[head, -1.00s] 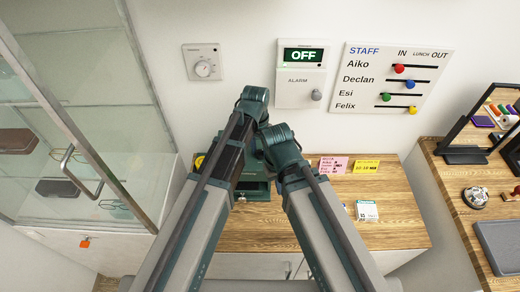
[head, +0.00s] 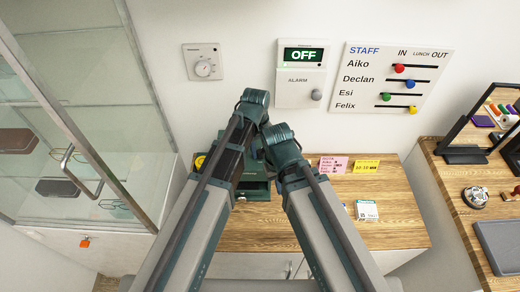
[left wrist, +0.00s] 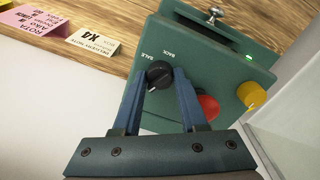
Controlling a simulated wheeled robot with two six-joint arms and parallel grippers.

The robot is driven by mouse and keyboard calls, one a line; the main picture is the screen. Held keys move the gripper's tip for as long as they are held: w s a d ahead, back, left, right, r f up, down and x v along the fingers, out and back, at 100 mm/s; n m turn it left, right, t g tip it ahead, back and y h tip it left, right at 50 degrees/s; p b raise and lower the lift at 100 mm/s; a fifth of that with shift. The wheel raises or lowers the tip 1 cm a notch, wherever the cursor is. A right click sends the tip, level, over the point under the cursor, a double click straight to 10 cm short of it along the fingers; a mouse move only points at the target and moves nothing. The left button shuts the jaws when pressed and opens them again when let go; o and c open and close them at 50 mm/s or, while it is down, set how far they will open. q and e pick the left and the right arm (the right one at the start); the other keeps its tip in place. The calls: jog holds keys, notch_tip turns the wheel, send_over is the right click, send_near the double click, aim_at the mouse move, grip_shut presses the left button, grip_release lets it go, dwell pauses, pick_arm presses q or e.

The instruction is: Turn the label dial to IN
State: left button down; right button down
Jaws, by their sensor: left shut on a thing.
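A green box-shaped machine (left wrist: 215,60) stands on the wooden counter. It carries a black dial (left wrist: 159,73) with a white mark and the words SALE and BACK beside it. No IN label is readable; part of the face is hidden by my fingers. My left gripper (left wrist: 163,80) is shut on the black dial, one blue finger on each side. A red button (left wrist: 208,108), partly covered by a finger, and a yellow knob (left wrist: 252,95) sit nearby on the machine. In the head view my arms hide much of the machine (head: 258,190). My right gripper does not show.
A glass cabinet (head: 80,110) stands at left. An alarm panel (head: 302,72), a thermostat (head: 204,64) and a staff board (head: 365,92) hang on the wall.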

aim_at(259, 152)
pick_arm(q)
jog(key=n, duration=0.6)
jog(key=shift+n, duration=0.3)
dwell(0.4)
jog(key=shift+c, duration=2.3)
grip_release()
notch_tip(259, 152, up, 14)
jog(key=p, duration=1.3)
jog(key=shift+s+a+p, duration=0.15)
jog(key=shift+s+p, duration=0.2)
jog(key=shift+p, duration=0.05)
jog(key=shift+f, duration=0.15)
